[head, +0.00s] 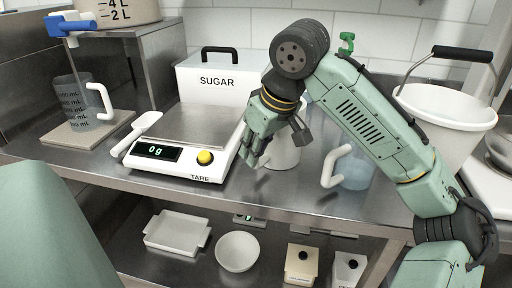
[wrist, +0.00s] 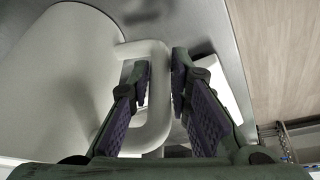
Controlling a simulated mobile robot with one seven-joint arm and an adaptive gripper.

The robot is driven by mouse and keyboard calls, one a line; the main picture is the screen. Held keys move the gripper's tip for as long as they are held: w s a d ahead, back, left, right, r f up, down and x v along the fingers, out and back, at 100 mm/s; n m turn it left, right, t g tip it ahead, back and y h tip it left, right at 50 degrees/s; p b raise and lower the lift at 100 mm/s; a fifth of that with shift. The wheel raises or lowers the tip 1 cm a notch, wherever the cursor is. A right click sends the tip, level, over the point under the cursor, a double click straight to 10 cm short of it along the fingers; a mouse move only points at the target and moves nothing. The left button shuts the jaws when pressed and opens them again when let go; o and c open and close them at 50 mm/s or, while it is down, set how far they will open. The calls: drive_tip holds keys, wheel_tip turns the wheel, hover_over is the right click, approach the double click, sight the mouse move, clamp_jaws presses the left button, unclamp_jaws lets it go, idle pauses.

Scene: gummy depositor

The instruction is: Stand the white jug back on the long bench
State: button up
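The white jug (head: 287,150) is behind my gripper in the head view, to the right of the scale, and looks upright at the bench top. My gripper (head: 253,158) partly covers it, so its handle is hidden there. In the wrist view the jug's pale body (wrist: 62,85) fills the left side, and its D-shaped handle (wrist: 160,128) reaches right. My gripper (wrist: 161,75) has one finger inside the handle loop and one outside. Both fingertips appear close against the handle bar. The long bench (head: 290,198) is steel. I cannot tell whether the jug's base touches it.
The scale (head: 180,177) reads 0 g, with a sugar bin (head: 207,80) behind it. A clear jug with a white handle (head: 356,170) stands close on the right, before a white bucket (head: 445,118). A shelf below holds a tray (head: 178,232) and a bowl (head: 237,251).

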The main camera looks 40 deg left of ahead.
drive_tip(key=o, duration=0.3)
drive_tip(key=shift+r, duration=0.1)
drive_tip(key=v, duration=1.2)
drive_tip(key=shift+r, duration=0.1)
